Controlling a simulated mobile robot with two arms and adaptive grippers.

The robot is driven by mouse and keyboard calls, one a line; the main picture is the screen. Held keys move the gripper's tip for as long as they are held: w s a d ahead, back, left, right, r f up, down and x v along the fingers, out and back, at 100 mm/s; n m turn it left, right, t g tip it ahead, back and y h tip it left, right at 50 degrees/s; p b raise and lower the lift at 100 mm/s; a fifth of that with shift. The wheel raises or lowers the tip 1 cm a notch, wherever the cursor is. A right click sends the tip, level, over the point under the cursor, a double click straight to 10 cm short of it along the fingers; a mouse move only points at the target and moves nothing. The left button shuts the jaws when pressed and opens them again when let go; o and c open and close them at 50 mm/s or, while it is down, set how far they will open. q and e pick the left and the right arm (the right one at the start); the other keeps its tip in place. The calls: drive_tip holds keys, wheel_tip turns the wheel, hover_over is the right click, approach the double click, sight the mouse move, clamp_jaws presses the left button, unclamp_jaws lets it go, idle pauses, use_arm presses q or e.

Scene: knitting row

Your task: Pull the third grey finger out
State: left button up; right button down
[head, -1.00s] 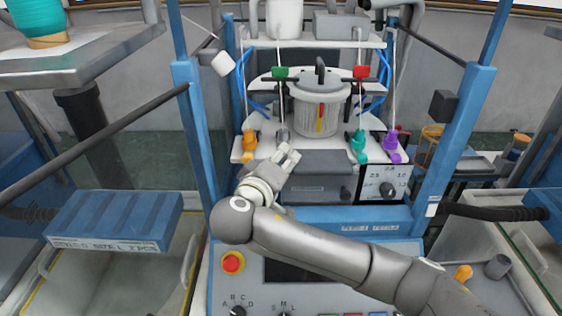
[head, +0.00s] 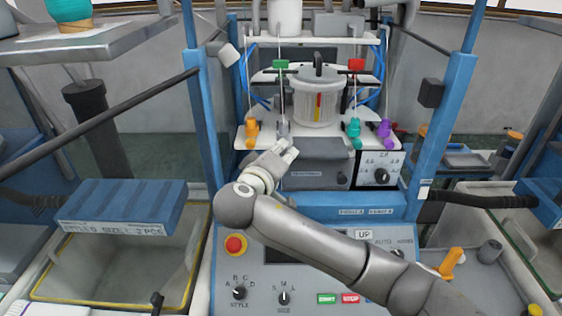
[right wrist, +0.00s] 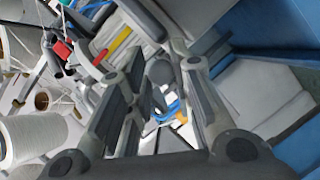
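A row of coloured fingers hangs on the front of the white machine plate. From left they are an orange finger (head: 251,132), the grey finger (head: 283,129), a teal finger (head: 354,133) and a purple finger (head: 385,132). My right gripper (head: 289,147) is just below and in front of the grey finger, its tips pointing up and right. In the right wrist view my gripper (right wrist: 158,88) has its fingers spread apart. A rounded grey part (right wrist: 160,72) shows between them; I cannot tell if it is the grey finger. My left gripper is out of view.
A clear ribbed pot (head: 318,102) stands behind the fingers. A dark grey box (head: 315,149) and a dial panel (head: 378,172) lie close right of my gripper. Blue posts (head: 205,130) flank the machine. The control panel (head: 350,283) is below. White yarn cones (right wrist: 32,140) show in the wrist view.

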drive_tip(key=shift+a, duration=0.1)
drive_tip(key=shift+f, duration=0.1)
drive_tip(key=c, duration=1.3)
unclamp_jaws()
drive_tip(key=shift+w, duration=0.15)
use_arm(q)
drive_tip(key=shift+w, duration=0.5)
use_arm(e)
drive_tip(key=v, duration=1.2)
